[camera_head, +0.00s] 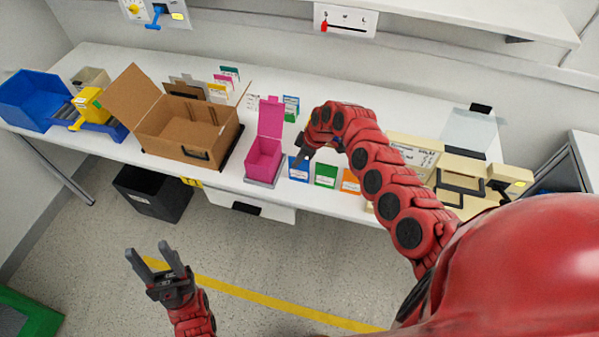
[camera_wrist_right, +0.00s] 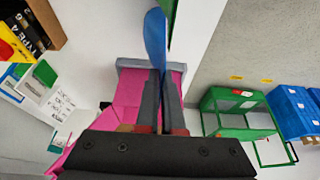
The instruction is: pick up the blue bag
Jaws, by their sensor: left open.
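The blue bag (camera_head: 299,170) with a white label is at the left end of a row with a green bag (camera_head: 325,175) and an orange bag (camera_head: 349,182) near the table's front edge. My right gripper (camera_head: 302,158) is directly above it. In the right wrist view the blue bag (camera_wrist_right: 155,35) shows edge-on between the closed fingertips of the right gripper (camera_wrist_right: 161,80). I cannot tell whether its bottom is clear of the table. My left gripper (camera_head: 149,254) is open and empty over the floor, in front of the table.
An open pink box (camera_head: 264,158) stands just left of the blue bag. A large open cardboard box (camera_head: 185,130) is further left, then a blue bin (camera_head: 35,100). Beige boxes (camera_head: 460,180) stand at the right. A dark bin (camera_head: 152,192) is on the floor below the table.

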